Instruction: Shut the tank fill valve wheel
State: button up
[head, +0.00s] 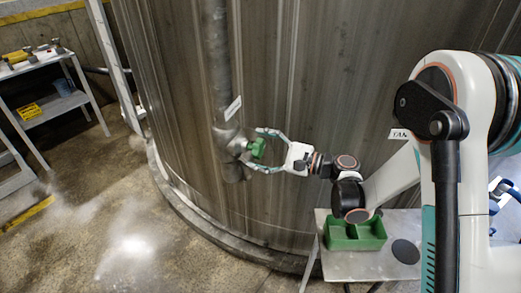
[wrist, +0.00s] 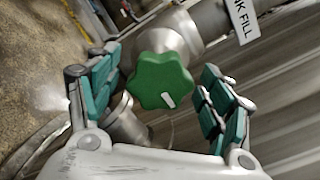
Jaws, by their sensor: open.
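The green valve wheel (head: 257,148) sits on a grey pipe fitting on the side of the large tank (head: 300,80). In the wrist view the wheel (wrist: 162,80) is lobed, with a white mark near its lower right edge. A label reading "NK FILL" (wrist: 243,18) is on the pipe beside it. My gripper (head: 262,150) is open, with its fingers on either side of the wheel. In the wrist view the fingers of my gripper (wrist: 160,95) stand apart from the wheel, with a gap on both sides.
A vertical pipe (head: 216,60) runs down the tank to the valve. A metal table (head: 375,265) with a green divided bin (head: 355,235) stands below my arm. A shelf (head: 65,102) with tools is at the far left. The wet floor (head: 110,220) at left is open.

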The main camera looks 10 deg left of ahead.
jog(key=shift+c, duration=0.5)
jog(key=c, duration=1)
jog(key=shift+o, duration=0.2)
